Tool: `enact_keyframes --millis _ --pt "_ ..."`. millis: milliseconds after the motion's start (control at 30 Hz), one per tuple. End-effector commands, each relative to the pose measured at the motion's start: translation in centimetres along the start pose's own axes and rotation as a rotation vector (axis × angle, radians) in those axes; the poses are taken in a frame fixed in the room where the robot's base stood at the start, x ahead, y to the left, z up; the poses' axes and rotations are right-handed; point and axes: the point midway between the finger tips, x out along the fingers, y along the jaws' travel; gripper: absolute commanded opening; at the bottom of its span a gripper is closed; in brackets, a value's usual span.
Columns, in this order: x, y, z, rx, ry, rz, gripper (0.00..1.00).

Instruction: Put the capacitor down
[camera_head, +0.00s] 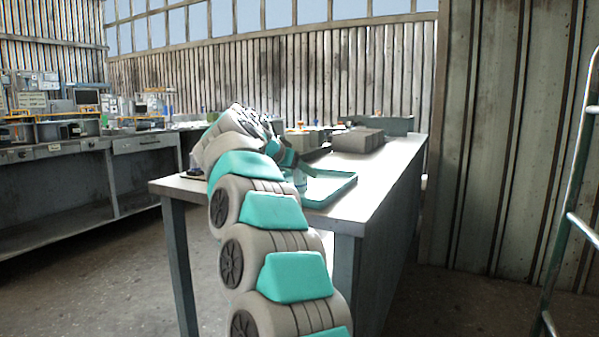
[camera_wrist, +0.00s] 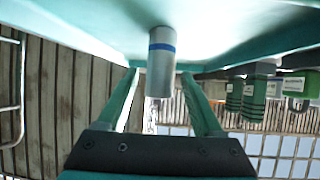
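The capacitor (camera_wrist: 161,62) is a silver cylinder with a blue band. In the wrist view, which looks upside down, it stands with one end against the teal tray (camera_wrist: 90,30). My gripper (camera_wrist: 160,72) has one teal finger on each side of it, with a visible gap on both sides, so it looks open. In the head view the tray (camera_head: 335,192) lies on the table, and my gripper (camera_head: 300,166) is low over its left part. A small pale shape there seems to be the capacitor (camera_head: 300,181), partly hidden by my arm.
The grey table (camera_head: 386,185) has a grey block (camera_head: 358,140) behind the tray. Green-labelled items (camera_wrist: 254,92) show beside the tray in the wrist view. A workbench (camera_head: 85,150) stands at left and a ladder frame (camera_head: 570,190) at right. The table's right strip is clear.

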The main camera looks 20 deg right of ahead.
Motion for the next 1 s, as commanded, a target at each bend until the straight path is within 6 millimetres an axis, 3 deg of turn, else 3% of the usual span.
enact_keyframes --millis 400,800,1000 --pt "-0.7 0.0 -0.3 0.000 0.001 -0.001 0.69" --pt "-8.6 0.0 -0.4 0.004 0.005 -0.003 0.69" --pt "-11.3 0.0 -0.3 0.001 0.002 0.000 0.69"
